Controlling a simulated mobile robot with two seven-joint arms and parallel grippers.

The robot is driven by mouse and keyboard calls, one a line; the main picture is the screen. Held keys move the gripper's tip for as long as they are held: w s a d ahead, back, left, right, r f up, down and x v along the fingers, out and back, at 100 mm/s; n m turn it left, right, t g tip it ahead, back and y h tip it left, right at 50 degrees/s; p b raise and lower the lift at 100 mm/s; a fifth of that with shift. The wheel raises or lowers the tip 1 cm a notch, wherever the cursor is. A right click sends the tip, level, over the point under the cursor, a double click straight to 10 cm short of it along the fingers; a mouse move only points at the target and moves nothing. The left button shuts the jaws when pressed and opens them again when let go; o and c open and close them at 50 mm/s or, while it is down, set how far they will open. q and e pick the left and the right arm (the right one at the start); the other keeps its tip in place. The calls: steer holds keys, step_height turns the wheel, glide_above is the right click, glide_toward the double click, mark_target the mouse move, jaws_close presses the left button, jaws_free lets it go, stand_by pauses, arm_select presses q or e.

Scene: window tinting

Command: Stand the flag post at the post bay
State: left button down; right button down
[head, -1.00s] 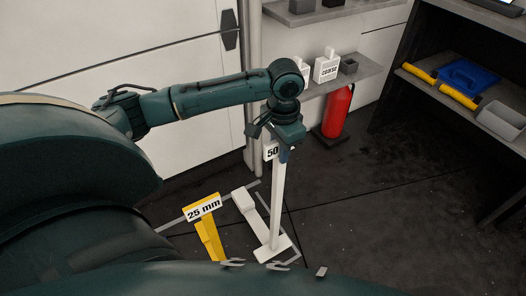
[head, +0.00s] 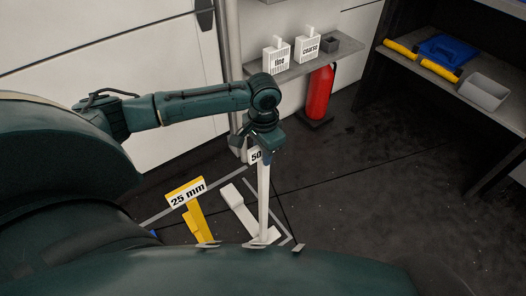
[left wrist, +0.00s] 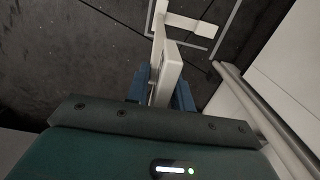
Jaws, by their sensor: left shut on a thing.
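My left gripper (head: 265,152) is shut on the upper part of a white flag post (head: 264,200) with a "50" sign (head: 256,156). The post stands nearly upright, its white foot (head: 262,236) at or close to the floor; I cannot tell if it touches. In the left wrist view the blue fingers (left wrist: 162,92) clasp the post (left wrist: 168,70), and its foot (left wrist: 190,24) shows beyond. Grey floor lines (head: 286,238) mark a bay around the foot. My right gripper is not in view.
A yellow post with a "25 mm" sign (head: 186,192) stands just left of the white one. A red fire extinguisher (head: 319,93) stands under a wall shelf (head: 350,54) with white boxes. A dark shelf unit (head: 425,64) is at right. Dark floor (head: 370,170) between is clear.

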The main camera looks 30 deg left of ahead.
arm_select(q)
steer(key=c, duration=1.5)
jaws_free()
steer(key=o, duration=0.3)
